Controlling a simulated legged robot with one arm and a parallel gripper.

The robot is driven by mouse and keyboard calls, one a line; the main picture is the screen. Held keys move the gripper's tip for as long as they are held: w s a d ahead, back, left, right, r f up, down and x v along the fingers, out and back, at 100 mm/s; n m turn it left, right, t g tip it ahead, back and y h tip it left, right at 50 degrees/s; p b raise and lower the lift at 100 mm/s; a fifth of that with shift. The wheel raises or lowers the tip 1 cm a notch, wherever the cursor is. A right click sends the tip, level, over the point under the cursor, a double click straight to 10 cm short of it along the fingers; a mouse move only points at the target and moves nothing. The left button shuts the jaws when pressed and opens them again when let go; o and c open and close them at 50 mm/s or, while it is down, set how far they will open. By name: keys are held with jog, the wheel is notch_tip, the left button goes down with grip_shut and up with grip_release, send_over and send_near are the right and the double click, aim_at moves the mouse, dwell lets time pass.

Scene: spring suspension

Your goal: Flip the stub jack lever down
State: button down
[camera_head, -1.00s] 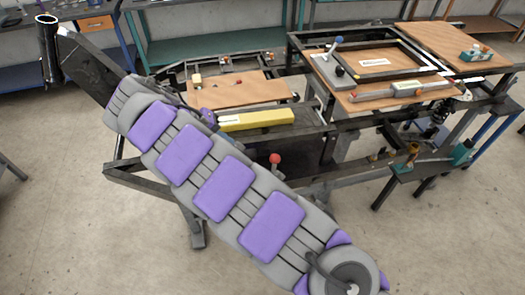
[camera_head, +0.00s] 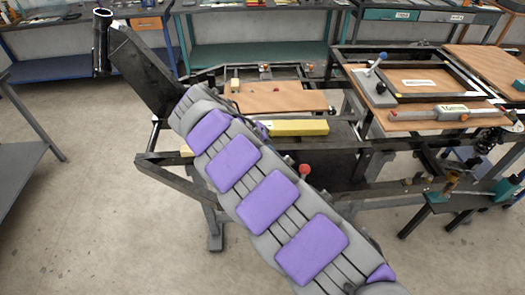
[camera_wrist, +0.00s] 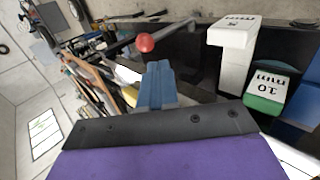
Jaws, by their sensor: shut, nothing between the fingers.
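A lever with a red ball knob (camera_head: 304,170) stands at the front of the dark frame in the head view, just right of my arm. The same red knob (camera_wrist: 145,43) shows in the wrist view, on a thin dark rod running right and up. My gripper (camera_wrist: 158,72) has blue fingers, shut and empty, a little below the knob in that picture and seemingly apart from it. In the head view my arm hides the gripper. Another lever with a blue knob (camera_head: 383,57) stands on the right-hand board. No label shows which is the stub jack lever.
A yellow block (camera_head: 295,128) lies behind the red knob. White gauge blocks (camera_wrist: 234,50) and a green-and-white block marked 10 mm (camera_wrist: 268,88) stand right of the fingers in the wrist view. A dark angled beam (camera_head: 143,65) rises at left. Floor in front is clear.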

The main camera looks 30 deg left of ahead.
jog(key=d+r+b+x, duration=0.1)
jog(key=x, duration=0.6)
jog(key=shift+w+f+b, duration=0.2)
jog(key=shift+w+b, duration=0.2)
jog(key=shift+d+r, duration=0.1)
jog(key=shift+d, duration=0.15)
